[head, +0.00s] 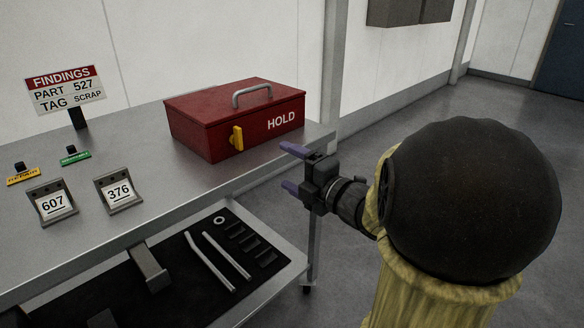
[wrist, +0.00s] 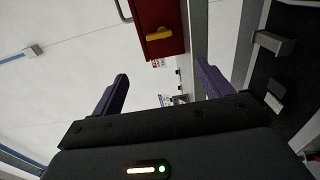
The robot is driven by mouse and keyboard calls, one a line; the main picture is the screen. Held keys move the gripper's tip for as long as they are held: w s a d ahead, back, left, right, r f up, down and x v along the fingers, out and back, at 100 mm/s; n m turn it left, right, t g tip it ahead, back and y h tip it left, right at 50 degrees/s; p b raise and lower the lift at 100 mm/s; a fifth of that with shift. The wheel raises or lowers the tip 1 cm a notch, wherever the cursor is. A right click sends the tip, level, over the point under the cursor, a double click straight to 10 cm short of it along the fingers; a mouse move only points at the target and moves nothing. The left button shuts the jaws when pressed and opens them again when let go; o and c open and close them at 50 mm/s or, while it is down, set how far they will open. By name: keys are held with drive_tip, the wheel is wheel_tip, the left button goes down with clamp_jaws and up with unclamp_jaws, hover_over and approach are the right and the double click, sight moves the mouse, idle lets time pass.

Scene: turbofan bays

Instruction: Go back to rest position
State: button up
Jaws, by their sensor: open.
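My gripper (head: 290,168) is open and empty, with its two purple fingers apart. In the head view it is in the air off the right front edge of the bench, right of and in front of the red HOLD box (head: 204,138). The fingers point left and do not appear to touch anything. In the wrist view my gripper (wrist: 163,90) shows both fingers with nothing between them. The red box (wrist: 150,14) is at the top of that view with its yellow latch (wrist: 158,35). In the head view the box's lid is shut.
The bench (head: 150,200) holds a findings sign (head: 65,90), cards 607 (head: 53,203) and 376 (head: 119,191), and yellow (head: 23,175) and green (head: 75,156) tags. A lower shelf (head: 285,270) has metal rods and small dark parts. Floor (head: 420,105) behind my arm is clear.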

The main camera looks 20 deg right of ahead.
idle(0.5)
wheel_tip(320, 180, down, 12)
drive_tip(key=m+g+h, duration=0.5)
drive_tip(key=m+h, duration=0.2)
drive_tip(key=m, duration=0.6)
drive_tip(key=s+a+f+m+g, duration=0.3)
drive_tip(key=s+f+m+g, duration=0.2)
drive_tip(key=s, duration=0.2)
drive_tip(key=s+a+f+m+g, duration=0.4)
drive_tip(key=s+m, duration=0.1)
drive_tip(key=s, duration=0.2)
drive_tip(key=w+p+v, duration=0.2)
drive_tip(key=p+v, duration=0.9)
drive_tip(key=p, duration=0.1)
drive_tip(key=w+r+p+v, duration=0.1)
drive_tip(key=w+p+v, duration=0.2)
drive_tip(key=p+v, duration=0.9)
drive_tip(key=w+p+v, duration=0.2)
drive_tip(key=p+v, duration=0.9)
drive_tip(key=p, duration=0.1)
drive_tip(key=shift+w+d+r, duration=0.15)
drive_tip(key=shift+w+r, duration=0.2)
drive_tip(key=shift+r, duration=0.2)
